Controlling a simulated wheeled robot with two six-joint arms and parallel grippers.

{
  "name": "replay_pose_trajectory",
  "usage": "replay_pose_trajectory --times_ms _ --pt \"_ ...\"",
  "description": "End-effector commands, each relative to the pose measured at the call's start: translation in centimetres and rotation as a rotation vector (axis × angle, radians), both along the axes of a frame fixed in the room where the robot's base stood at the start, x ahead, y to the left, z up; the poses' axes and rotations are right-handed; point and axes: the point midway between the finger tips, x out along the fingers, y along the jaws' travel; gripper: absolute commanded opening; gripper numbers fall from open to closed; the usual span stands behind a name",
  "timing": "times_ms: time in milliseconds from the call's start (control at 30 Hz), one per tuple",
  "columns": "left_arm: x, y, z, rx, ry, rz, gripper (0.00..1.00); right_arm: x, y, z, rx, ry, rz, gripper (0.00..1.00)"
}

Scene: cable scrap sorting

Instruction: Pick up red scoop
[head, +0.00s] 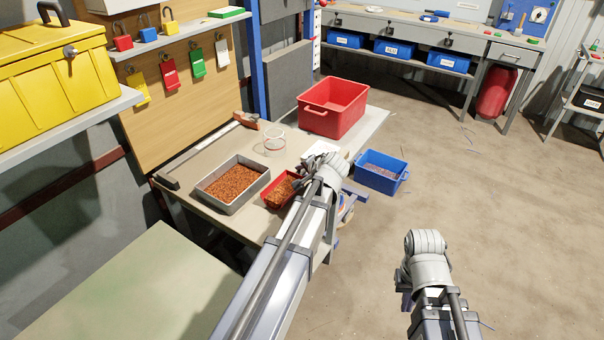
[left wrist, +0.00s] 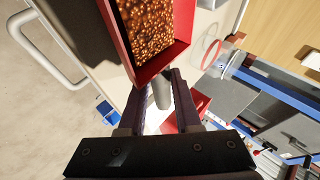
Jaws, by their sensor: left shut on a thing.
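The red scoop (head: 272,197) holds copper-coloured granules and is just right of the grey tray in the head view. Its red wall (left wrist: 137,62) fills the upper middle of the left wrist view. My left gripper (left wrist: 161,88) is shut on the scoop's grey handle (left wrist: 162,93), which lies between the two fingers. In the head view my left arm covers the handle and the fingertips. I cannot tell whether the scoop touches the bench. My right gripper (head: 406,290) is low over the floor, its fingers mostly hidden by the wrist.
A grey tray (head: 222,208) of copper granules stands on the bench (head: 205,163). A clear round container (head: 274,140) and a large red bin (head: 330,122) are behind. A blue crate (head: 378,185) is to the right. Open floor lies further right.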

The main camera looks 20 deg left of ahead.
Motion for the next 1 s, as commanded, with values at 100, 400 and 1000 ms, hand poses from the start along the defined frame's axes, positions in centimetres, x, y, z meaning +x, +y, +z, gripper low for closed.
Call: replay_pose_trajectory --times_ms 100,400,1000 --pt "0.0 0.0 1.8 0.003 0.0 -0.001 0.0 0.0 0.0 1.8 0.0 0.0 0.0 0.0" --pt "0.0 0.0 6.3 0.003 0.0 -0.001 0.0 0.0 0.0 6.2 0.0 0.0 0.0 0.0" --pt "0.0 0.0 10.3 0.003 0.0 -0.001 0.0 0.0 0.0 10.3 0.0 0.0 -0.001 0.0"
